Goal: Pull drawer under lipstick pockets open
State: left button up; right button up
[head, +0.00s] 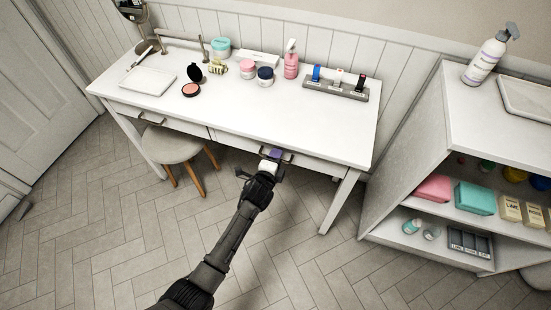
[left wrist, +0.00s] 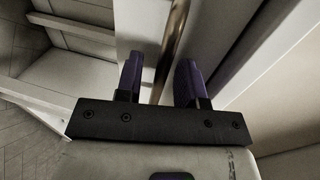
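The lipstick holder (head: 335,89) is a grey rack on the right end of the white vanity table, with several lipsticks standing in its pockets. Below it, in the table's front, is the right drawer (head: 318,167), which looks flush with the frame. Its metal handle (head: 288,154) is partly hidden by my left gripper (head: 273,157). In the left wrist view the handle bar (left wrist: 173,42) runs between the two purple fingers of my left gripper (left wrist: 160,82). The fingers are apart, with gaps showing beside the bar. My right gripper is in neither view.
A round stool (head: 171,144) stands under the table's left half, below the left drawer (head: 160,118). Cosmetics jars and a pink bottle (head: 291,60) stand on the tabletop. An open shelf unit (head: 405,160) is on the right. The floor before the table is clear.

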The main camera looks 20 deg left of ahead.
pick_arm(q)
jog(key=shift+c, duration=0.5)
grip_shut()
jog(key=shift+s, duration=0.2)
